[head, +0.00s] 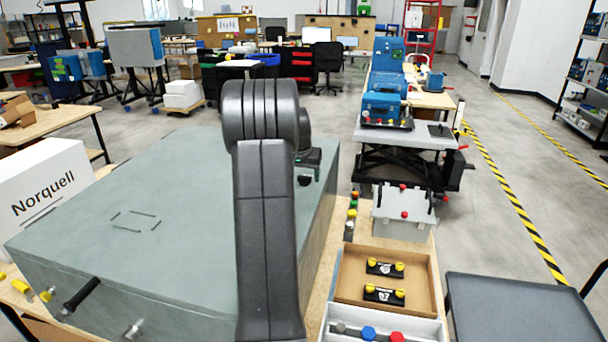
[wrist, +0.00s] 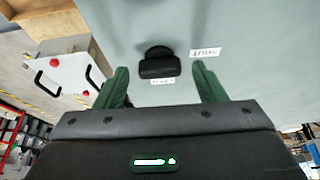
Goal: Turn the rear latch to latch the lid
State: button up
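The rear latch (wrist: 159,63) is a black knob with a wide bar on the grey-green case in the wrist view. A white label reading SHUT upside down (wrist: 205,53) lies to its right. A second label (wrist: 162,81), too blurred to read surely, lies just below the bar. My gripper (wrist: 160,68) is open, its two green fingers on either side of the latch with visible gaps; I cannot tell its exact height above it. In the head view the grey-green lid (head: 165,200) looks closed, and my arm hides the latch and most of the gripper.
A black handle (head: 81,294) sticks out of the case front. To the right stand a grey box with red knobs (head: 404,213), a wooden tray (head: 345,275) with black parts, and a dark grey tray (head: 520,310). A white Norquell box (head: 45,185) is at the left.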

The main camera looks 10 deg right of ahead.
jog(key=b+v, duration=0.2)
jog(key=v, duration=1.1)
jog(key=shift+s+r+b, duration=0.2)
jog(key=shift+r+b, duration=0.1)
jog(key=shift+f, duration=0.1)
jog(key=p+x, duration=0.2)
jog(key=x, duration=1.1)
jog(key=shift+w+p, duration=0.1)
jog(key=shift+p, duration=0.2)
jog(key=shift+w+f, duration=0.15)
jog(key=shift+f, duration=0.1)
jog(key=shift+n, duration=0.4)
jog(key=shift+f, duration=0.1)
